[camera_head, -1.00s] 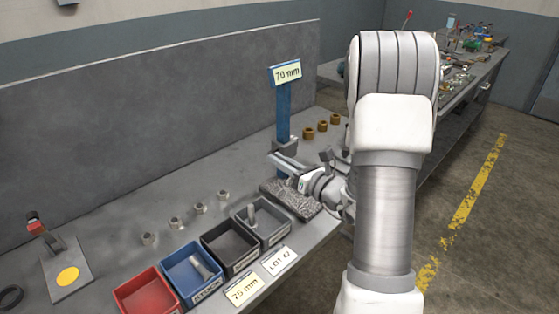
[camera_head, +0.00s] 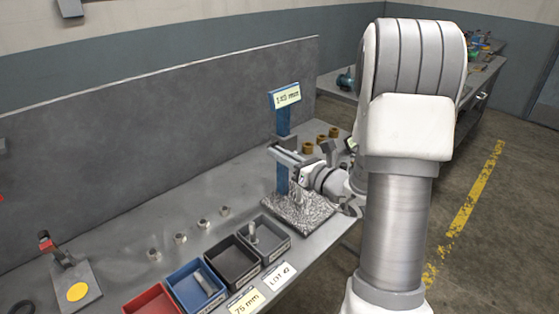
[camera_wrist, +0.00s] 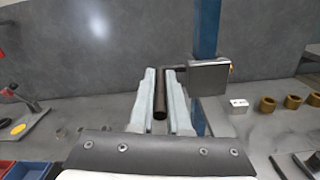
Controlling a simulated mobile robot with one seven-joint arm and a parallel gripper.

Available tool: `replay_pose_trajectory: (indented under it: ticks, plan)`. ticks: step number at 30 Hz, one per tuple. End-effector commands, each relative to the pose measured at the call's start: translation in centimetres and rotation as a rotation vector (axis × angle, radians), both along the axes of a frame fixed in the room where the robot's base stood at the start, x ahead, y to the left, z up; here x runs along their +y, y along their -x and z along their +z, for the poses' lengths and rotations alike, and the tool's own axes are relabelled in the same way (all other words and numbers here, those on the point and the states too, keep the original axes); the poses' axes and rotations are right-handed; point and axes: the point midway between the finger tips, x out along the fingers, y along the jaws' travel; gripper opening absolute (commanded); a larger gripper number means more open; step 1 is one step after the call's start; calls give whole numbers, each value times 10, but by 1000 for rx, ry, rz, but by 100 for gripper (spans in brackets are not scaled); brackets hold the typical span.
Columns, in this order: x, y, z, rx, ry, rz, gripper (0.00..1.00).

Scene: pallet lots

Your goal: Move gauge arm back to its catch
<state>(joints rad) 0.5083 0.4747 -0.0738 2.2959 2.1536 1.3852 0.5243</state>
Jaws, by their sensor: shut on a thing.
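The height gauge is a blue post (camera_head: 283,123) with a display (camera_head: 286,96) on top; its reading looks above 100 mm, middle digit unclear. It stands on a rough grey base plate (camera_head: 300,212). A grey sliding block (camera_wrist: 208,76) sits on the post in the wrist view. My gripper (camera_wrist: 161,88) is shut on a dark round bar (camera_wrist: 160,105), which I take for the gauge arm's handle. I cannot make out the catch.
Red (camera_head: 152,300), blue (camera_head: 181,290), black (camera_head: 233,270) and grey (camera_head: 274,245) bins line the bench front, with label cards before them. Steel nuts (camera_head: 180,238) lie behind the bins. A grey wall panel (camera_head: 150,130) backs the bench.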

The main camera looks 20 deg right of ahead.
Motion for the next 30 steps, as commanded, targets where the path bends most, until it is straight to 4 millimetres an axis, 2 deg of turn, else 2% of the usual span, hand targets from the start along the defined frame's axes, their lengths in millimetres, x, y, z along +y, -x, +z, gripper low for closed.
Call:
replay_pose_trajectory:
  ticks: [1,3,16,17,21,30]
  plan:
    - [0,0,15,-8,0,0,0]
    - [0,-1,22,-7,-1,0,0]
    - [0,-1,28,-14,0,0,0]
    - [0,-1,28,-14,0,-1,20]
    - [0,-1,26,-10,-1,0,45]
    - [-1,0,24,-5,-1,0,45]
